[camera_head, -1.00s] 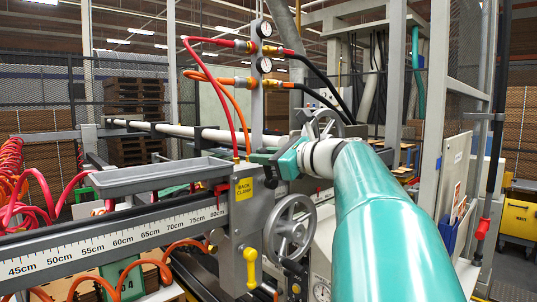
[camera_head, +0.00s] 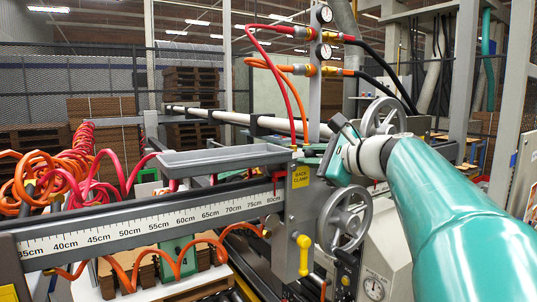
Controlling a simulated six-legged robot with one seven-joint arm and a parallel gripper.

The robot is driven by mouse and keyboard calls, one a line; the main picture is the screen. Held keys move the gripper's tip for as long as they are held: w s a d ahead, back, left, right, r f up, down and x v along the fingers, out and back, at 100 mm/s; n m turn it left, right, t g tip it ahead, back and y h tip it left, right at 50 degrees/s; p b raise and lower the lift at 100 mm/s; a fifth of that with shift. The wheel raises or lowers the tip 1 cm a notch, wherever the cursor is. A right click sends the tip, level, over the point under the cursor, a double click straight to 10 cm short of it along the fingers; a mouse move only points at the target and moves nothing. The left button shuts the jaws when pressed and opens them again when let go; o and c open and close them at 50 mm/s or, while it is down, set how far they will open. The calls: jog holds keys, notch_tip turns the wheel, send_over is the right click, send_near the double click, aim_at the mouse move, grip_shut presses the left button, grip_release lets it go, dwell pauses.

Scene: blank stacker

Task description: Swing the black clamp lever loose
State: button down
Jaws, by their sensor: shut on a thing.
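My gripper (camera_head: 322,158) is at the end of my teal arm, close above and right of the yellow "BACK CLAMP" label (camera_head: 301,177). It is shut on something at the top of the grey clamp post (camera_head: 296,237). The held part looks like the black clamp lever, but it is small and mostly hidden by my wrist, so its angle cannot be told. A dark bar stands tilted just above my wrist; I cannot tell whether it belongs to the lever or to my gripper.
A grey handwheel (camera_head: 344,219) and a yellow-handled valve (camera_head: 304,255) sit below the gripper. A measuring rail (camera_head: 150,226) and a grey tray (camera_head: 225,158) extend left. Gauges with red and orange hoses (camera_head: 323,52) rise behind. A second handwheel (camera_head: 384,117) is behind my wrist.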

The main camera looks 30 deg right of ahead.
jog(key=c, duration=1.4)
grip_release()
jog(key=v, duration=1.3)
jog(key=shift+s, duration=0.4)
